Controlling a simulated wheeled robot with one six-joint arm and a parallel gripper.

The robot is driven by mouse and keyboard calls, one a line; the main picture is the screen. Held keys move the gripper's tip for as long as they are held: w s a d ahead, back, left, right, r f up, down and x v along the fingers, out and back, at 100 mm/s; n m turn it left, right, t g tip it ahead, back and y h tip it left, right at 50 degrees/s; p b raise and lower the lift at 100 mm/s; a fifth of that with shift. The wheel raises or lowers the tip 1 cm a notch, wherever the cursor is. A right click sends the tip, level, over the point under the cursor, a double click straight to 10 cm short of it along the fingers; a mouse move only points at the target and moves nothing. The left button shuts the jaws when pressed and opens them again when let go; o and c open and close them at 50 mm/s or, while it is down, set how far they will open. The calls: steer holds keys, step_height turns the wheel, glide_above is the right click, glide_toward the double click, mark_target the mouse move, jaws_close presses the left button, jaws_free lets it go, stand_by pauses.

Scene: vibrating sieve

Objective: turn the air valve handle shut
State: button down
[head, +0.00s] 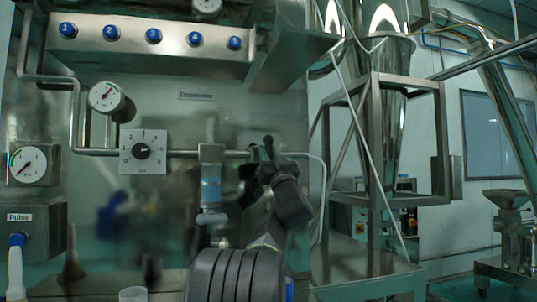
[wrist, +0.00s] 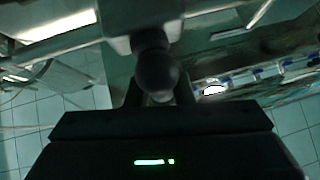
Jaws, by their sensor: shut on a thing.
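In the wrist view, the dark, rounded air valve handle (wrist: 156,72) stands out from a pale grey block (wrist: 150,18). The two fingers of my gripper (wrist: 158,94) lie on either side of the handle and are shut on it. In the head view, my gripper (head: 262,152) is at the thin horizontal pipe on the panel, to the right of a blue-banded cylinder (head: 210,188). There my gripper and wrist cover most of the handle, and I cannot tell its exact angle.
A metal box with several blue knobs (head: 153,36) overhangs the panel above. A dial plate (head: 142,152) and a pressure gauge (head: 106,98) sit to the left. A steel frame with a hopper (head: 385,110) stands to the right. A small cup (head: 132,294) is low in front.

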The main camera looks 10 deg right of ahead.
steer(key=c, duration=1.3)
jaws_free()
steer(key=b+v, duration=0.2)
steer(key=v, duration=1.2)
steer(key=shift+w+r, duration=0.1)
steer(key=shift+r, duration=0.05)
steer(key=p+x, duration=0.2)
steer(key=x, duration=1.1)
steer(key=shift+w+a+r, duration=0.1)
steer(key=shift+w+r, duration=0.15)
steer(key=shift+f, duration=0.1)
